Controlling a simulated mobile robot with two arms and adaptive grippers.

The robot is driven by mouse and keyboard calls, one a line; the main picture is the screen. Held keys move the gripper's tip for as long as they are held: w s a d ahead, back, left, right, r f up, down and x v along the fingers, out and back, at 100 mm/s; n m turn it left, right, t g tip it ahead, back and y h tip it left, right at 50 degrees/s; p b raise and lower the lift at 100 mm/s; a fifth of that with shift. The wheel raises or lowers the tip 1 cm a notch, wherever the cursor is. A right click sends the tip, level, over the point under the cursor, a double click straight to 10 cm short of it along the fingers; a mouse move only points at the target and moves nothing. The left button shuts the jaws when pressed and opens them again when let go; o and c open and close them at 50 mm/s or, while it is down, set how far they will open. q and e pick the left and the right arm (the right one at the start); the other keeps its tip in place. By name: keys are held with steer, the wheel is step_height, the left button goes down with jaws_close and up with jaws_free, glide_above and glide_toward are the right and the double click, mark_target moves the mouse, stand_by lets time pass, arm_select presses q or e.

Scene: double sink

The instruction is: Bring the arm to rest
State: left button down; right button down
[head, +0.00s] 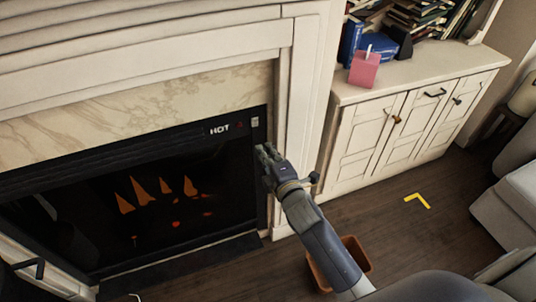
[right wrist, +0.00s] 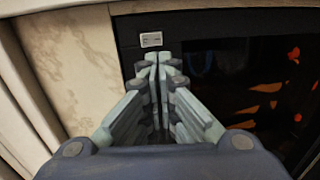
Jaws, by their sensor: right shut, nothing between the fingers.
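My right gripper (head: 267,156) is raised in front of the right edge of the fireplace (head: 262,190), below the small light switch plate (head: 255,122). In the right wrist view its fingers (right wrist: 158,65) are pressed together with nothing between them. They point at the black fireplace frame (right wrist: 128,35); whether they touch it I cannot tell. My right arm (head: 325,245) reaches up from the bottom right of the head view.
A white cabinet (head: 345,150) with books (head: 415,15) and a pink item (head: 364,69) on top stands to the right. A brown bin (head: 352,246) sits on the floor under my arm. A grey sofa (head: 512,205) is at the right. The wooden floor (head: 400,235) between is mostly clear.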

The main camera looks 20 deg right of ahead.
steer(key=shift+s+r, duration=0.1)
steer(key=shift+s, duration=0.75)
steer(key=s+f+m+g, duration=0.25)
steer(key=s+f, duration=0.25)
steer(key=f, duration=0.6)
steer(key=s+d+f+m+g, duration=0.1)
steer(key=s+f+m+g, duration=0.2)
steer(key=f, duration=0.8)
steer(key=s+f+m+g, duration=0.2)
steer(key=s+f, duration=0.4)
steer(key=f, duration=0.5)
steer(key=s+d+f+m+g, duration=0.1)
steer(key=s+f+m+g, duration=0.1)
steer(key=s+f, duration=0.4)
steer(key=s+d+f+m+g, duration=0.1)
steer(key=s+f+m+g, duration=0.2)
steer(key=s, duration=1.4)
steer(key=s+d+f+m+g, duration=0.1)
steer(key=s+f+m+g, duration=0.2)
steer(key=s+f, duration=0.6)
steer(key=s+p, duration=0.1)
steer(key=s, duration=0.2)
steer(key=shift+d+f+h, duration=0.3)
steer(key=shift+d+f, duration=0.05)
steer(key=shift+f, duration=0.05)
steer(key=shift+m, duration=0.25)
